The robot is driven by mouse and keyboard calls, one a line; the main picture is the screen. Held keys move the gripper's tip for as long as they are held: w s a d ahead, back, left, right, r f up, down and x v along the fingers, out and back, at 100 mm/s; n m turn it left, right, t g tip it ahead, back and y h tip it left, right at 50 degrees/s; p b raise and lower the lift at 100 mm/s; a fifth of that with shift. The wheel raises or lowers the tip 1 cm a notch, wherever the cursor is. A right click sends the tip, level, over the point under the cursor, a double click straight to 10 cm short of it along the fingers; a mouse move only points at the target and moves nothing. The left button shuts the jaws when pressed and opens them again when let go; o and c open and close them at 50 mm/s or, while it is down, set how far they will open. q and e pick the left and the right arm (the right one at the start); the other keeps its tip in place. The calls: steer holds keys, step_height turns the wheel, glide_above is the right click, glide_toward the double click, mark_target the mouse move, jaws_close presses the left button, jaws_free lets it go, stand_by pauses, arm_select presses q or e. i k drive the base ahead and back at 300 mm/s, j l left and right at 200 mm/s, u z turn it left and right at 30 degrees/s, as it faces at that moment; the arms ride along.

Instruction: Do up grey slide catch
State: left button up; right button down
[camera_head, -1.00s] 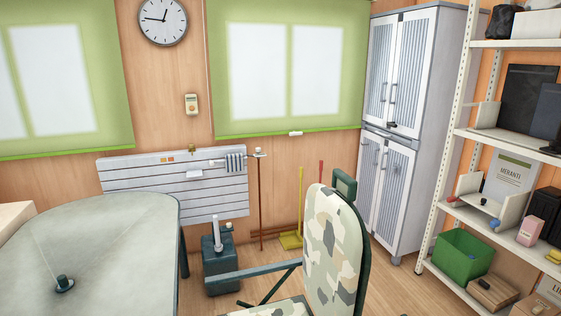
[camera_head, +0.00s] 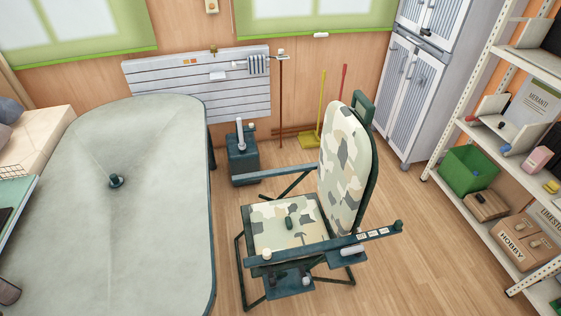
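I cannot tell for certain which part is the grey slide catch. A small light-grey cylindrical piece (camera_head: 352,250) sits at the near dark green armrest (camera_head: 320,245) of the camouflage chair (camera_head: 345,165). A pale grey upright handle (camera_head: 240,134) stands on a dark green box (camera_head: 243,167) by the back wall. Both pieces are too small to tell whether they are done up. Neither of my grippers is in view.
A large pale table (camera_head: 150,240) with a dark knob (camera_head: 115,181) fills the left. White shelving (camera_head: 470,120) with a green crate (camera_head: 467,175) stands at the right. A grey cabinet (camera_head: 410,90) stands at the back. Wooden floor (camera_head: 410,270) is clear between chair and shelving.

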mark_target(306, 279)
steer(key=u, duration=0.25)
steer(key=k+j+z, duration=0.15)
steer(key=k+j, duration=0.15)
steer(key=k, duration=0.8)
